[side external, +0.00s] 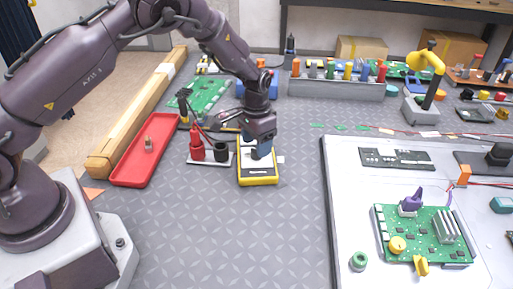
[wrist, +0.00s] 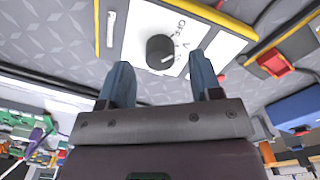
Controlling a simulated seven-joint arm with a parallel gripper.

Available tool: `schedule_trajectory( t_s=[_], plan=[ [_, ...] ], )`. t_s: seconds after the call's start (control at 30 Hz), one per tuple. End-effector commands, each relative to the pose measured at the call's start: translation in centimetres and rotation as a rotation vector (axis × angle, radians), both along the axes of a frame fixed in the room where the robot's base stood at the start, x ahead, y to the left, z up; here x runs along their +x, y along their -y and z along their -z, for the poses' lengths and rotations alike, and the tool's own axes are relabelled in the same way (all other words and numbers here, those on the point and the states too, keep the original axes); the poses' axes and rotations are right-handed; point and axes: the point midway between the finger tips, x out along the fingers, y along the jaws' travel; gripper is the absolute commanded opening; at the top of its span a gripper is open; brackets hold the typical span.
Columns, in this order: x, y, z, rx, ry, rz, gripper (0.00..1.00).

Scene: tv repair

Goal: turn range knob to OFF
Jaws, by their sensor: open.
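The yellow-edged multimeter (side external: 258,174) lies on the grey mat in the side view, below my gripper (side external: 262,152). In the wrist view, the multimeter's pale face (wrist: 135,47) carries the black round range knob (wrist: 160,50). Markings, including "OFF", are printed beside the knob. A light pointer mark shows near the knob's lower right edge; which marking it points at is hard to tell. My gripper's blue fingers (wrist: 163,82) are apart, with the knob beyond their tips and between them in the picture. I cannot tell whether they touch it. In the side view my gripper hides the knob.
A holder with red and black probes (side external: 208,157) stands just left of the multimeter. A red tray (side external: 133,172) lies farther left. A grey rack (side external: 335,88) is behind, and the TV panel (side external: 345,190) lies at right. The mat in front is clear.

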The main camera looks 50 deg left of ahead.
Motion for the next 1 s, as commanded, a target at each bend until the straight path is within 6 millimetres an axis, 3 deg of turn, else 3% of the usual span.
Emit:
schedule_trajectory(
  t_s=[0.2, 0.5, 0.53, 0.73, 1.0],
  plan=[
    [0.0, 0.0, 2.0, 0.0, 0.0, -0.001, 0.59],
    [0.0, 0.0, 2.3, 0.0, 0.0, -0.001, 0.59],
    [0.0, 0.0, 2.3, 0.0, 0.0, -0.001, 0.56],
    [0.0, 0.0, 2.3, 0.0, 0.0, -0.001, 0.1],
    [0.0, 0.0, 2.2, 0.0, 0.001, -0.102, 0.09]
  ],
)
